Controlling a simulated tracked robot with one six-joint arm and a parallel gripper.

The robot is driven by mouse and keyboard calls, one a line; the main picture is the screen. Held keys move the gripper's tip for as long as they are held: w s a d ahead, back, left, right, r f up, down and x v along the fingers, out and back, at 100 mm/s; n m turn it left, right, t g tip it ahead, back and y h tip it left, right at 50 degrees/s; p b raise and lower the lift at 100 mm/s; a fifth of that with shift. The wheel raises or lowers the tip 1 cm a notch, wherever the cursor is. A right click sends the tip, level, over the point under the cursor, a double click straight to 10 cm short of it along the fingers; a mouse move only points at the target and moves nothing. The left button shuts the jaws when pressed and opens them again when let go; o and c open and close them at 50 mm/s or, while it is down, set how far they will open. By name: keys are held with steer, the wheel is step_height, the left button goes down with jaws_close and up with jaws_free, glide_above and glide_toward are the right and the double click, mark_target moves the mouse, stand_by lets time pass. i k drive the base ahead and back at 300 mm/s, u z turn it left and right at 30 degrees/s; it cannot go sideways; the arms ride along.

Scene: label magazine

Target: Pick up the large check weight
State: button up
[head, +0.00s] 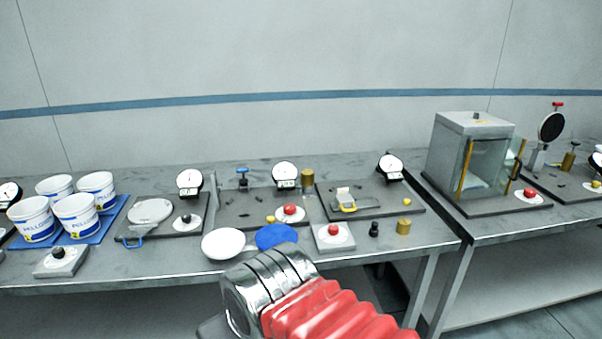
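A brass cylinder (404,226) stands upright near the table's front edge, right of centre; it looks like a check weight. A small black knobbed piece (374,229) stands just left of it. Another, taller brass cylinder (307,180) stands farther back, beside a dial. I cannot tell for certain which one is the large check weight. My arm's red bellows and chrome section reach in from the bottom, left of the front brass cylinder and apart from it. My gripper's fingers do not show.
White buckets (78,216) stand on a blue mat at the left. A white dish (223,244) and a blue disc (276,237) lie at the front edge. A red-button box (333,237) is left of the black piece. A glass-sided cabinet (486,166) stands at the right.

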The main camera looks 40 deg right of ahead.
mark_target(307, 175)
steer(key=u, duration=0.05)
steer(key=i, duration=0.9)
